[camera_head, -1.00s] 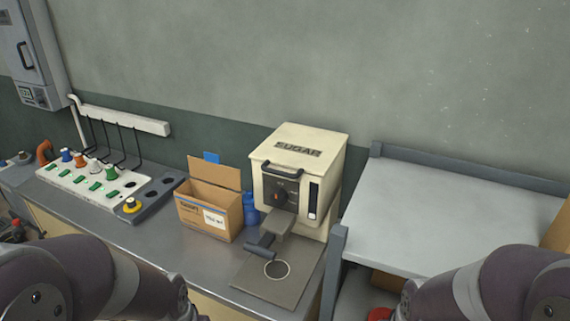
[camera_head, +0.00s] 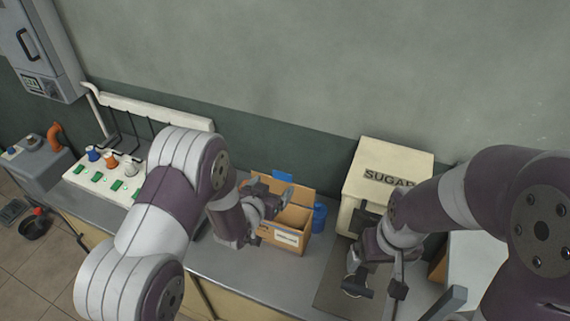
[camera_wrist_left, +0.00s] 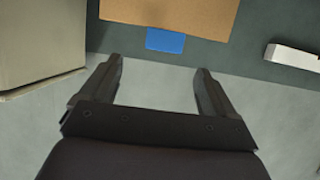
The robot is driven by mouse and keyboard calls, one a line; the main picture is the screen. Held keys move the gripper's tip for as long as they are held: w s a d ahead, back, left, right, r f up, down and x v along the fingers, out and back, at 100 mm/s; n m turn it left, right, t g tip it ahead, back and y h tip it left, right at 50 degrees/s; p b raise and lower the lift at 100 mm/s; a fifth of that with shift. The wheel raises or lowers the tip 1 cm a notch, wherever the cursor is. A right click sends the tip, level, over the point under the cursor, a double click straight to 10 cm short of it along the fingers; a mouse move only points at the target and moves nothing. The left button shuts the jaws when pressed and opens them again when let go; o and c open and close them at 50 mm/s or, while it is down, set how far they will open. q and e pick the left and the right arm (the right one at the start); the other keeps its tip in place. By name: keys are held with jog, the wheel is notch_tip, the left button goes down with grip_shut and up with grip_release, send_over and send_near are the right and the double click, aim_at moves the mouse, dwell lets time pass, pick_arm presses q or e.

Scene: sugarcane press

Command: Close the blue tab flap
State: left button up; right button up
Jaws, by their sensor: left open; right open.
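The blue tab (camera_head: 283,176) sticks up from the top edge of the raised flap (camera_head: 264,184) of a cardboard box (camera_head: 286,238). The flap stands open at the back of the box. In the left wrist view the blue tab (camera_wrist_left: 166,41) lies beyond and between the fingertips, apart from them, at the edge of the brown flap (camera_wrist_left: 170,12). My left gripper (camera_head: 282,197) is open and empty, over the box's opening, in front of the flap. My right gripper (camera_head: 378,290) is open, in front of the sugar machine; its fingers hold nothing that I can see.
The cream sugar machine (camera_head: 385,165) stands right of the box, partly hidden by my right arm. A blue container (camera_head: 319,217) is between them. A white panel with green switches (camera_head: 97,177) lies left, partly behind my left arm. A grey wall is close behind.

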aim_at(282, 175)
pick_arm(q)
jog(key=x, duration=0.3)
jog(key=p+x, duration=0.1)
jog(key=x, duration=0.2)
jog(key=p+x, duration=0.1)
jog(key=x, duration=0.2)
jog(key=shift+w+a+f, duration=0.1)
jog(key=shift+a, duration=0.3)
jog(key=shift+w+d+f, duration=0.1)
jog(key=shift+w+d, duration=0.1)
jog(key=shift+w, duration=0.05)
jog(key=shift+s+d, duration=0.1)
jog(key=shift+w+f, duration=0.1)
jog(key=shift+w, duration=0.15)
jog(key=shift+c, duration=1.3)
jog(key=c, duration=1)
jog(key=shift+c, duration=0.9)
jog(key=shift+s, duration=0.1)
pick_arm(e)
jog(key=shift+w+a+r, duration=0.1)
jog(key=shift+w+r, duration=0.15)
jog(key=shift+r, duration=0.35)
jog(key=shift+w+a+r, duration=0.1)
jog(key=shift+w+r, duration=0.15)
jog(key=shift+r, duration=0.35)
jog(key=shift+f, duration=0.15)
